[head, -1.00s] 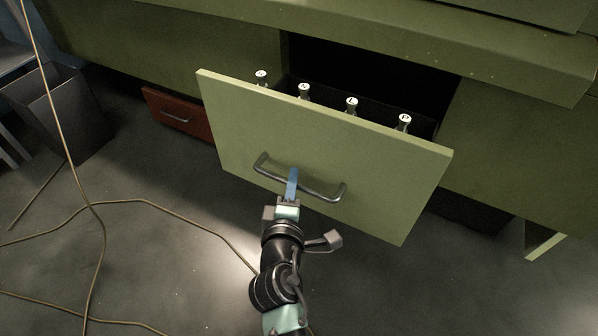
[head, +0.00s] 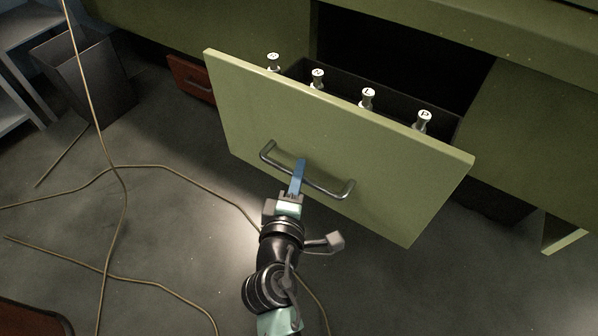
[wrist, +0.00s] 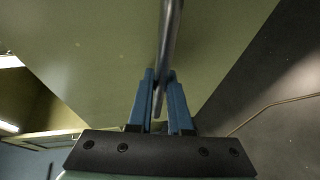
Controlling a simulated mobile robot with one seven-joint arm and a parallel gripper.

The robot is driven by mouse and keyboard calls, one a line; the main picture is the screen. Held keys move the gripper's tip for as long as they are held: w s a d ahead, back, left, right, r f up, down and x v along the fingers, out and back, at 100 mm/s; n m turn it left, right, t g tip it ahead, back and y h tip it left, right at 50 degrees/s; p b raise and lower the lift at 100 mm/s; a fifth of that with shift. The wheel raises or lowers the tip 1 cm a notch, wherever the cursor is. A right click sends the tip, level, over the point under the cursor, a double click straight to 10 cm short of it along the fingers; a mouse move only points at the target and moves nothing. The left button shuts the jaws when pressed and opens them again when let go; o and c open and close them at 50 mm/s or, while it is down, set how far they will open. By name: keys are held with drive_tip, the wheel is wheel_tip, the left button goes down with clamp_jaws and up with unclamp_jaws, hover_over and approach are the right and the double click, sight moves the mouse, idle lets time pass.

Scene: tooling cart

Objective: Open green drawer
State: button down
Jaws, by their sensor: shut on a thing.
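The green drawer (head: 330,140) stands well out of the green cart, its front facing my arm. Its dark bar handle (head: 330,190) runs across the front. My gripper (head: 298,178) has its blue fingers shut on the handle near its middle. In the wrist view the handle (wrist: 170,45) passes between the blue fingers of my gripper (wrist: 160,100), with the drawer front (wrist: 100,50) close behind. Several labelled bottle-like items, one of them a bottle marked P (head: 422,121), stand upright inside the open drawer.
A red drawer (head: 190,78) sits low at the left under the cart body (head: 530,130). A dark bin (head: 85,80) stands at the far left. Thin cables (head: 120,220) lie across the floor. The floor below the drawer is mostly clear.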

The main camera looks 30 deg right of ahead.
drive_tip(key=c, duration=0.8)
unclamp_jaws()
drive_tip(key=shift+c, duration=0.2)
drive_tip(key=p+v, duration=0.3)
drive_tip(key=v, duration=1)
